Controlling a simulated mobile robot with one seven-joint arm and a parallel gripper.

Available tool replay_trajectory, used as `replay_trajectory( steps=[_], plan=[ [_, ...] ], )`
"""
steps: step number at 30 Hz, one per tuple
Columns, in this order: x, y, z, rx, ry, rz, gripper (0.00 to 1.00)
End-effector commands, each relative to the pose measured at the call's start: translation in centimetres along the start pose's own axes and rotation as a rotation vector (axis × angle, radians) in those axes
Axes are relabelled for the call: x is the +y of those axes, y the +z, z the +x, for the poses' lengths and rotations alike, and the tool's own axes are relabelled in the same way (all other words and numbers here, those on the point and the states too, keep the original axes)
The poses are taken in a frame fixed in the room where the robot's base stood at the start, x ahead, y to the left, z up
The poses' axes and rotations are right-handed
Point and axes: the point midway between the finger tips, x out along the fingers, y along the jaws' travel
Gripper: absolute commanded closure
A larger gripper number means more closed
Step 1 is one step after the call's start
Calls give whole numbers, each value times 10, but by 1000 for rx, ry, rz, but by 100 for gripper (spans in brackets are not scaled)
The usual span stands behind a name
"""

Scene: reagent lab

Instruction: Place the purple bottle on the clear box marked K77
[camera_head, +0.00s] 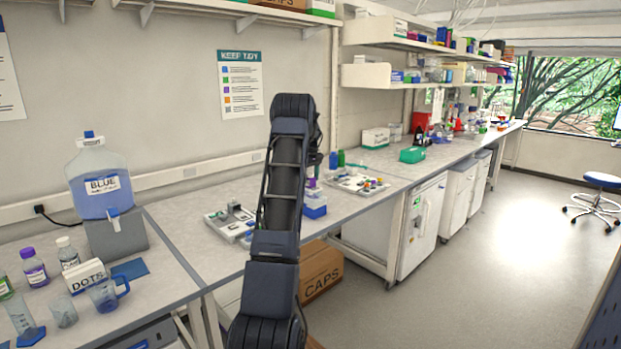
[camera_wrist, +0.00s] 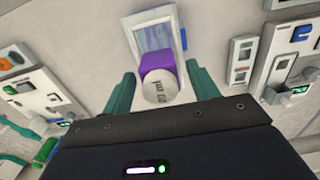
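In the wrist view the two green fingers of my gripper (camera_wrist: 162,82) are spread on either side of a purple piece (camera_wrist: 157,60) and a round white piece with dark lettering (camera_wrist: 159,90). These may be the purple bottle; a small gap shows beside them, and whether they touch a finger is unclear. Just beyond is a pale-framed box with a see-through face (camera_wrist: 155,36); no K77 mark is readable. In the head view a bottle with a purple cap and label (camera_head: 35,268) stands on the left bench.
A small blue box (camera_head: 315,209) and purple item (camera_head: 312,183) show right of my arm. A tray of small items (camera_head: 357,184) and grey devices (camera_head: 232,222) flank it. A blue-liquid jug (camera_head: 100,188), DOTS box (camera_head: 84,278) and beaker (camera_head: 106,294) stand left.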

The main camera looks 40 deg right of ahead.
Motion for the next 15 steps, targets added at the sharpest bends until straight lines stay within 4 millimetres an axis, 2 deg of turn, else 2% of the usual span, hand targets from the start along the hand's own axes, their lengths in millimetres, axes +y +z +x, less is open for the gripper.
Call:
replay_trajectory(
  steps=[8, 15],
  plan=[
    [0, 0, -7, 0, 0, 0, 41],
    [0, -1, -46, 2, 2, 0, 41]
  ],
)
